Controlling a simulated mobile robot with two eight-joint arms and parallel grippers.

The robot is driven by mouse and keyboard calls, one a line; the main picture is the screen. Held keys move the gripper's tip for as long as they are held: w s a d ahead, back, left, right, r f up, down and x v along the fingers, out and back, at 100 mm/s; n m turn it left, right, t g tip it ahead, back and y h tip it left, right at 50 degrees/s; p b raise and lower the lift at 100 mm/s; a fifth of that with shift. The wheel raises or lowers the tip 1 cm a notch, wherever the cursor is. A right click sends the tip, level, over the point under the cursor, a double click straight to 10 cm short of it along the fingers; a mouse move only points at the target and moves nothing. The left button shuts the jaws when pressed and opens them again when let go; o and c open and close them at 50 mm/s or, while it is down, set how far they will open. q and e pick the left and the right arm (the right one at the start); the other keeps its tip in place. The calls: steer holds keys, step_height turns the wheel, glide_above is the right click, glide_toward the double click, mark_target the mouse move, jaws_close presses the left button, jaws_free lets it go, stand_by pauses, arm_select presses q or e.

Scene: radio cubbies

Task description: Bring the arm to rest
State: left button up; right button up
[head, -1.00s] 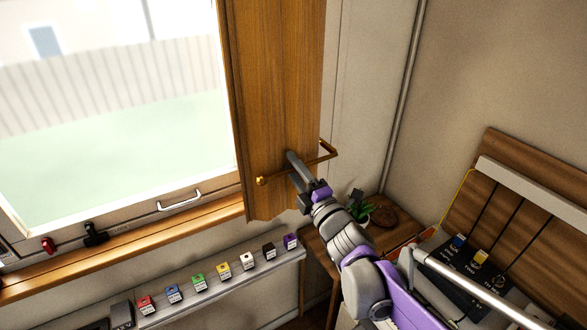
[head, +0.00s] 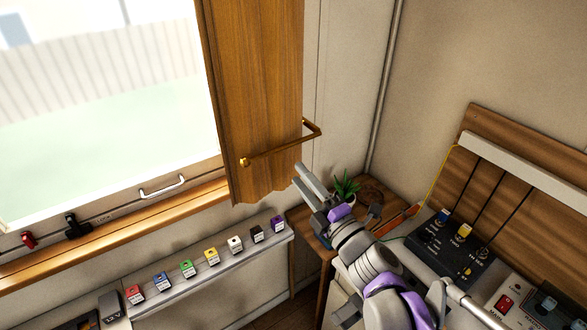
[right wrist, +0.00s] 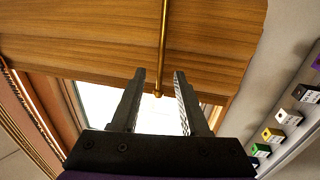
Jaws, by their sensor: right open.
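My right gripper (head: 306,184) is open and empty in the head view, just below and to the right of the wooden shutter (head: 255,100). It stands apart from the brass handle bar (head: 280,150) on the shutter. In the right wrist view, the two black fingers of the right gripper (right wrist: 160,85) are spread, with the brass bar (right wrist: 162,50) and shutter (right wrist: 120,40) beyond them. My right arm comes in from the bottom right of the head view. My left gripper is not in view.
A ledge (head: 205,275) with several coloured blocks runs below the window. A small plant (head: 345,186) sits on the wooden side table right behind the gripper. A dark switch panel (head: 455,250) is at the right. The air left of the gripper, below the shutter, looks clear.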

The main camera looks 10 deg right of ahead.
steer(key=shift+s+d, duration=0.1)
steer(key=shift+s, duration=0.05)
stand_by(0.3)
steer(key=s+a+f+n+g+p, duration=0.1)
steer(key=s+a+f+n+g, duration=0.45)
steer(key=n, duration=1.05)
steer(key=s+a+f+n+g+p, duration=0.15)
steer(key=s+f+n+g, duration=0.5)
steer(key=n, duration=1.05)
steer(key=s+d+f+n+g+h, duration=0.1)
steer(key=s+d+f+n+h, duration=0.6)
steer(key=n, duration=1)
steer(key=s+d+f, duration=0.1)
steer(key=d+f, duration=0.1)
steer(key=d, duration=0.1)
steer(key=shift+s+f+g, duration=0.2)
steer(key=shift+s+g, duration=0.1)
steer(key=shift+s, duration=0.1)
steer(key=shift+c, duration=0.2)
